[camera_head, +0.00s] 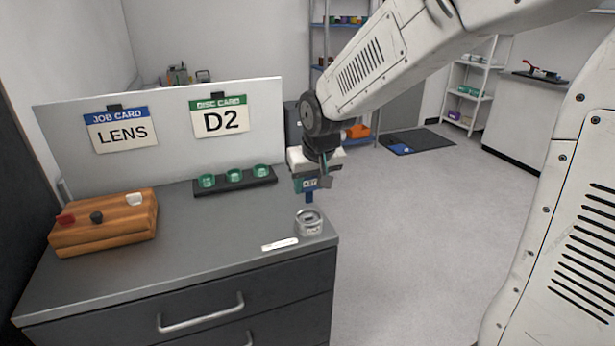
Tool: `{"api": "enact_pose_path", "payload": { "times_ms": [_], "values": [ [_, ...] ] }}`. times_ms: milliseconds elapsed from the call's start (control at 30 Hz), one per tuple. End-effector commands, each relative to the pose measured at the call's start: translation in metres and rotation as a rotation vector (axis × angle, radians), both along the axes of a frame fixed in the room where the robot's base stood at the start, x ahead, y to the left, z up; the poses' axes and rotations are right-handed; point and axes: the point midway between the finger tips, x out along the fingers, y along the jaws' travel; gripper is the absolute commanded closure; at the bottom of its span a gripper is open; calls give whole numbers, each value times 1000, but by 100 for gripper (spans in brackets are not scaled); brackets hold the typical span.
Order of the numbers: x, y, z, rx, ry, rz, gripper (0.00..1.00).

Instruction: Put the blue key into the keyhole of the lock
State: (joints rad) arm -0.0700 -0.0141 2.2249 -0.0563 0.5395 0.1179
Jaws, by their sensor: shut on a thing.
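My gripper (312,183) is at the right end of the counter, pointing down. It is shut on the blue key (309,197), whose lower end shows below the fingers. A teal piece with a small pale label shows at the fingers; I cannot tell whether it is part of the key. The lock (309,228) appears to be the round grey metal piece on the counter's front right corner. The key is upright just above the lock in the picture, seemingly apart from it. The keyhole is too small to make out.
A wooden block (105,235) with red, dark and white pieces stands at left. A black rack (220,188) holds three green cups. A white label strip (280,244) lies left of the lock. An upright panel (165,120) with two cards closes the back. The counter's middle is clear.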

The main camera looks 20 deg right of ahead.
Motion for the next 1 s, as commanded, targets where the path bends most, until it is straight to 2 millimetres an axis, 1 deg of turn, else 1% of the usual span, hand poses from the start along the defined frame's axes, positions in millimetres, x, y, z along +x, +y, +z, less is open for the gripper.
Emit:
{"api": "enact_pose_path", "payload": {
  "times_ms": [400, 600, 1000],
  "values": [
    [0, 2, -26, 0, 1, 3, 83],
    [0, 3, -36, 0, 1, 4, 83],
    [0, 3, -42, 0, -1, 4, 83]
  ]
}}
